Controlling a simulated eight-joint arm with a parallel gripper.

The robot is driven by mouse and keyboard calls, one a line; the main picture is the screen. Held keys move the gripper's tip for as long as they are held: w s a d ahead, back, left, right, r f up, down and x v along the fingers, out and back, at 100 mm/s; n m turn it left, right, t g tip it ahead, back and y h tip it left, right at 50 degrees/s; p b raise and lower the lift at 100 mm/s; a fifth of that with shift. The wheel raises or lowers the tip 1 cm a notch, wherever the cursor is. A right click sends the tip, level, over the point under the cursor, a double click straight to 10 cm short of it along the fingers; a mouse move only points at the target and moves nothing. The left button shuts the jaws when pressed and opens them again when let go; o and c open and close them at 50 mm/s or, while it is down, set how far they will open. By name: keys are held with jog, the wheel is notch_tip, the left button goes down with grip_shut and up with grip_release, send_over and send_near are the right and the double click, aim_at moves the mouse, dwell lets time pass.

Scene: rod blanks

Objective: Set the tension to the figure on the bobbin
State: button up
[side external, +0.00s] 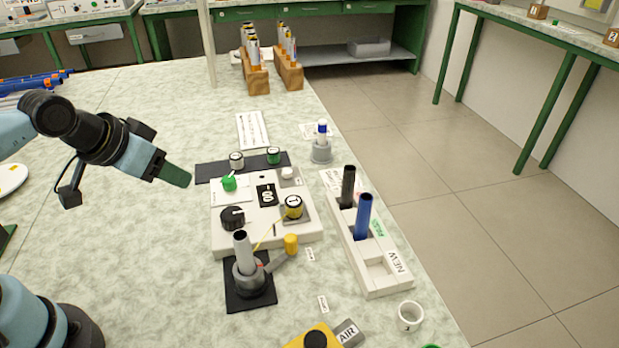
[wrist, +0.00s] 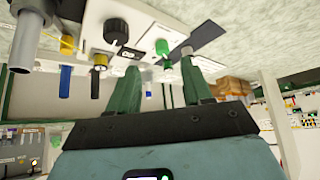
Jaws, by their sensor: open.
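A white control box (side external: 267,238) stands on the table. It carries a black dial (side external: 232,217) with a white pointer line, a dark display (side external: 266,195) that seems to show 00, and a green knob (side external: 229,183). A bobbin with a yellow rim (side external: 293,206) sits at its right; the figure on its top looks like 1. A yellow thread runs from it towards the grey rod holder. My gripper (side external: 178,175) is open and empty, left of the box and apart from it. The wrist view shows the dial (wrist: 116,31) and green knob (wrist: 162,47) beyond my open fingers (wrist: 160,68).
A grey holder with an upright rod (side external: 243,252) stands on a black pad in front. A white NEW rack (side external: 375,270) holds a black and a blue rod at right. Two other bobbins, white (side external: 236,160) and green (side external: 273,155), stand on a dark strip.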

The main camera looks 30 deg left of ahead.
jog(key=shift+o, duration=0.6)
notch_tip(320, 180, up, 2)
jog(key=n+g, duration=0.7)
send_over(228, 178)
notch_tip(228, 178, down, 12)
jog(key=shift+r, duration=0.1)
grip_shut()
jog(key=shift+m, duration=0.3)
